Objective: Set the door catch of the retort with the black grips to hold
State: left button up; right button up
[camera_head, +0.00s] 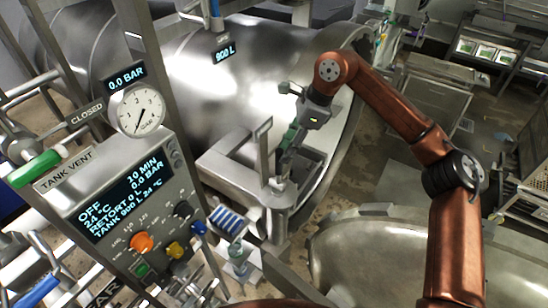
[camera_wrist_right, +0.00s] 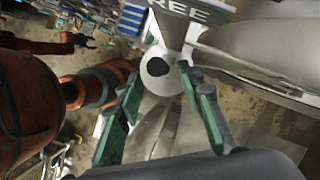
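A door catch shows in the right wrist view as a pale metal piece with a round end (camera_wrist_right: 160,72) and a dark spot in its middle. A plate reading "FREE" (camera_wrist_right: 190,8) is above it. My right gripper (camera_wrist_right: 158,80) has its two green-lined fingers spread, one on each side of the round end; contact cannot be told. In the head view my right gripper (camera_head: 289,152) points down at a grey metal bracket (camera_head: 240,175) beside the big steel retort (camera_head: 225,75). The catch is hidden there by the gripper. Black grips cannot be made out. My left gripper is out of view.
A control panel (camera_head: 110,200) with a lit display, gauge (camera_head: 138,111) and knobs stands at the left. A blue-striped rack (camera_head: 229,220) is near the bracket. Some bare floor shows between the vessels.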

aim_at(279, 169)
jog(key=p+x, duration=0.1)
jog(key=x, duration=0.4)
jog(key=shift+a, duration=0.15)
jog(key=shift+f, duration=0.1)
jog(key=shift+c, duration=0.6)
grip_shut()
